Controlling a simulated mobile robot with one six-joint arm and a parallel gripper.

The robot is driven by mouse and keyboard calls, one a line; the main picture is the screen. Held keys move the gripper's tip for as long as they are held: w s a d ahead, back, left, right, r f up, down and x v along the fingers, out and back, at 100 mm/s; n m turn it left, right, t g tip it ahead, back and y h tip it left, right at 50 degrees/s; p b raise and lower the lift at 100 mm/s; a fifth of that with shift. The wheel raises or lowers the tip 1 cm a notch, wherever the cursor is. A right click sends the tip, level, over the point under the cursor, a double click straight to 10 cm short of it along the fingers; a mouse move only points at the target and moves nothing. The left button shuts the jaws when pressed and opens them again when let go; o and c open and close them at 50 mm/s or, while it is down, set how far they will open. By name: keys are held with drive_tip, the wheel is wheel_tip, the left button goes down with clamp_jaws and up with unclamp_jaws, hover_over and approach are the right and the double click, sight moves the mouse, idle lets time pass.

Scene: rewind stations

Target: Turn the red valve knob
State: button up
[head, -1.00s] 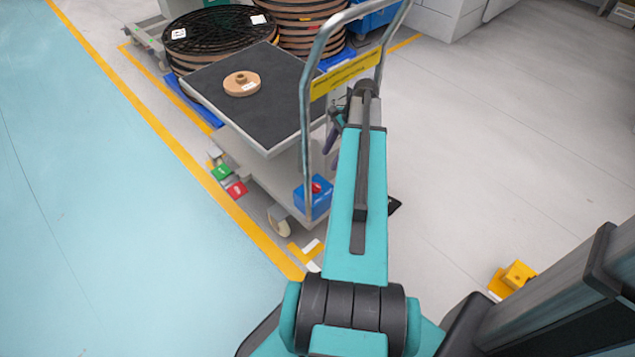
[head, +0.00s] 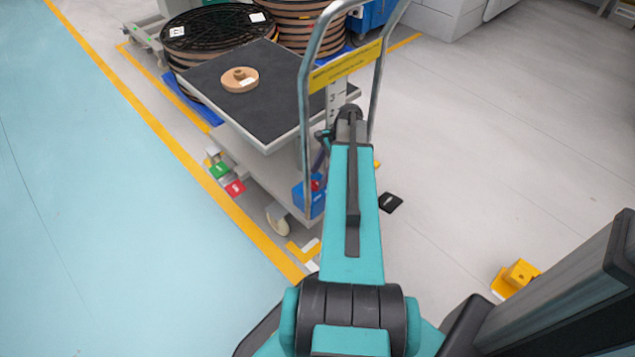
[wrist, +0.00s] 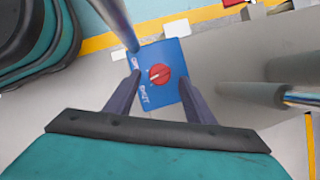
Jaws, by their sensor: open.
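The red valve knob (wrist: 159,74) has a white pointer mark and sits on a blue box (wrist: 172,53) with white lettering; one word there reads like SHUT. In the head view the blue box (head: 316,201) is low on the cart, partly covered by my arm, and only part of the red knob (head: 316,182) shows. My gripper (wrist: 160,80) is open and empty. In the wrist view its fingers appear on either side of the knob. I cannot tell how far they are above it or whether they touch.
The cart's metal handle frame (head: 307,130) rises beside my arm. Its dark top (head: 265,105) carries a brown disc (head: 239,80). Large reels (head: 215,35) stand behind. A yellow block (head: 518,274) lies on the floor at right. The right floor is mostly clear.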

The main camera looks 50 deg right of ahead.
sight(316, 182)
drive_tip(key=shift+b+x, duration=0.35)
drive_tip(key=shift+x, duration=1.25)
drive_tip(key=c, duration=1.1)
